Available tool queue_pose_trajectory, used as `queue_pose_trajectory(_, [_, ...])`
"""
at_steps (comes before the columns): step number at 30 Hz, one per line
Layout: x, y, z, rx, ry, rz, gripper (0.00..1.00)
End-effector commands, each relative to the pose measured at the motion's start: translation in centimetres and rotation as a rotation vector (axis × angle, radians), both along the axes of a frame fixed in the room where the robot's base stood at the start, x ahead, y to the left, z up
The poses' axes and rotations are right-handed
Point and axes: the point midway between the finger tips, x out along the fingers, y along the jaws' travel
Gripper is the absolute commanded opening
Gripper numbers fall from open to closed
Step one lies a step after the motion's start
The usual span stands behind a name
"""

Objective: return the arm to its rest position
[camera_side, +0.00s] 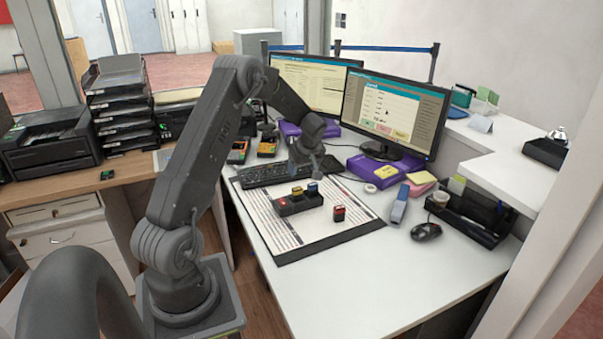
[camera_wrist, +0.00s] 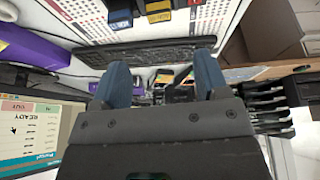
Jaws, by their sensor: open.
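My gripper (camera_side: 308,158) is above the desk, over the right part of the keyboard and behind the stamp holder in the side view. In the wrist view its two blue-grey fingers (camera_wrist: 161,62) are spread apart with nothing between them. The black stamp holder (camera_side: 288,208) lies on the desk mat (camera_side: 265,226) with a yellow stamp (camera_side: 297,192) and a blue stamp (camera_side: 313,189) in it. A red stamp (camera_side: 339,214) stands on the mat, apart from the holder, to its right.
The keyboard (camera_side: 266,175) lies behind the holder. Two monitors (camera_side: 395,110) stand at the back. A stapler (camera_side: 399,204), mouse (camera_side: 426,231) and black organiser (camera_side: 470,217) are at right. Black paper trays (camera_side: 120,100) and a printer (camera_side: 50,137) are at left. The front desk is clear.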

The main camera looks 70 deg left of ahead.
Motion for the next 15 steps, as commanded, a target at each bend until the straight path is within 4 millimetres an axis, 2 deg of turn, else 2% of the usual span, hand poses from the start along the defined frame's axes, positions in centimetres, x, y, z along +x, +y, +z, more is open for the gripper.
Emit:
queue_pose_trajectory(10, [0.1, -0.2, 0.3, 0.000, 0.000, -0.005, 0.68])
queue_pose_trajectory(13, [0.4, -1.5, 1.7, -0.001, -0.003, -0.046, 0.68])
queue_pose_trajectory(15, [0.8, -3.4, 3.7, -0.001, -0.003, -0.109, 0.68])
